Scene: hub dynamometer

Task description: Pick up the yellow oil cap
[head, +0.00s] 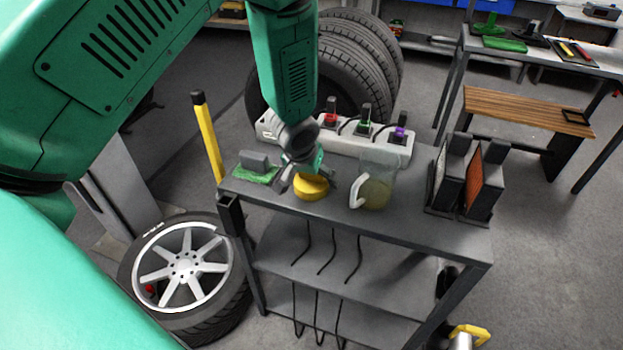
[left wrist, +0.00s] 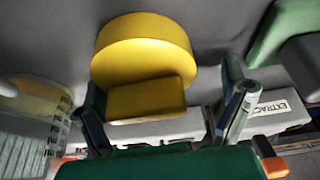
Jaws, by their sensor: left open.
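The yellow oil cap (head: 312,187) sits on the top of the grey cart (head: 420,212), near its left part. In the left wrist view the cap (left wrist: 143,50) is a round yellow disc with a block-shaped grip facing my gripper. My left gripper (head: 312,178) is directly above the cap and open. In the left wrist view its two fingers (left wrist: 163,115) stand on either side of the cap's grip, with a visible gap on the right side. Contact on the left side is hard to tell. My right gripper is not in view.
A clear jug (head: 376,186) with a white handle stands just right of the cap. A green item with a grey block (head: 257,169) lies to the left. A power strip (head: 345,140) with plugs is behind. Black boxes (head: 468,180) stand at the cart's right end.

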